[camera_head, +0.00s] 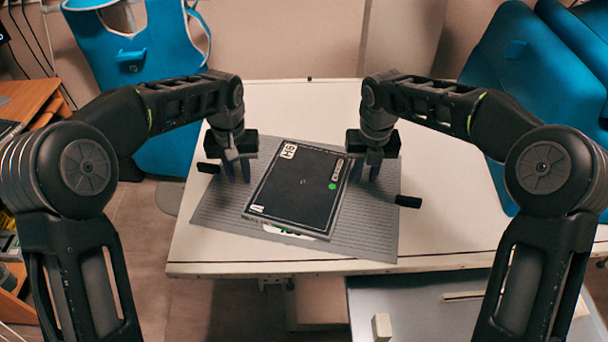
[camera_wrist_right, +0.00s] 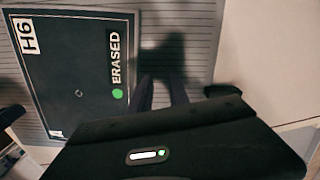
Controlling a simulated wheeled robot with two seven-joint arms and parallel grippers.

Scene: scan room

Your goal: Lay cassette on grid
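The cassette (camera_head: 300,195) is a flat dark panel with a white H6 label, an ERASED label and a green dot. It lies face up over the grey ribbed grid (camera_head: 370,235), turned slightly relative to it. It also shows in the right wrist view (camera_wrist_right: 80,70), with the grid (camera_wrist_right: 195,45) beside it. My left gripper (camera_head: 238,172) points down just left of the cassette, fingers apart and empty. My right gripper (camera_head: 366,170) points down just right of it. In the right wrist view its fingers (camera_wrist_right: 162,92) are apart with nothing between them.
The white table (camera_head: 450,225) is clear right of the grid. Small black blocks sit at the grid's left (camera_head: 208,168) and right (camera_head: 408,201) edges. A pale lower surface (camera_head: 430,315) with a small white block (camera_head: 382,327) is in front. Blue furniture (camera_head: 530,90) stands at right.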

